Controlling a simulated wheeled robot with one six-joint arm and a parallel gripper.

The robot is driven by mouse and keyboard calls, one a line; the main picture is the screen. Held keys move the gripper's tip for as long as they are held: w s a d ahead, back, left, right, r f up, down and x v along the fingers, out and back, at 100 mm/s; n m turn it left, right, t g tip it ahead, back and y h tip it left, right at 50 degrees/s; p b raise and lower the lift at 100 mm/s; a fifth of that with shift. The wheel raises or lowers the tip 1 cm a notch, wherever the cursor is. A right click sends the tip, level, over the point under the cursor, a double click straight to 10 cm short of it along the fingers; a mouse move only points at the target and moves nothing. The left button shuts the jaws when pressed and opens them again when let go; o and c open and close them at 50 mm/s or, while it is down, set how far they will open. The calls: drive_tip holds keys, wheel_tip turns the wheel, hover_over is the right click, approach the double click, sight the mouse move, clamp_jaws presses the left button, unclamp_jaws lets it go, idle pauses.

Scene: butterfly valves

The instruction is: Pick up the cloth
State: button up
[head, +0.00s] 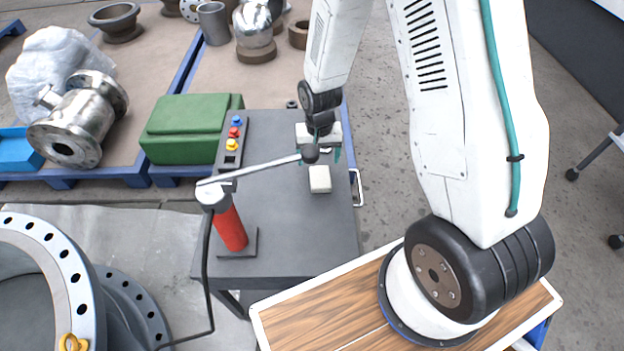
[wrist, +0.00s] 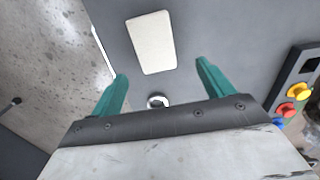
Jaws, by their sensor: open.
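The cloth (head: 320,179) is a small cream-white rectangular pad lying flat on the dark grey cart top (head: 285,215). In the wrist view the cloth (wrist: 151,42) lies beyond the fingertips, roughly centred between them. My gripper (head: 322,158) has teal fingers and hangs above the cart top, just behind the cloth in the head view. In the wrist view my gripper (wrist: 160,70) is open with its fingers wide apart and nothing between them. The height of the fingertips above the cloth is hard to tell.
A red cylinder tool (head: 230,228) with a long grey rod (head: 262,168) reaching toward my gripper stands on the cart's left. A button box (head: 233,140) with coloured buttons lies at the back left. A small ring (wrist: 158,101) sits near the fingers. The cart's front right is clear.

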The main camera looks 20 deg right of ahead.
sight(319, 172)
wheel_tip(319, 172, down, 6)
drive_tip(key=shift+s+d+r, duration=0.1)
drive_tip(key=shift+d+r, duration=0.05)
drive_tip(key=shift+r, duration=0.1)
drive_tip(key=c, duration=1.1)
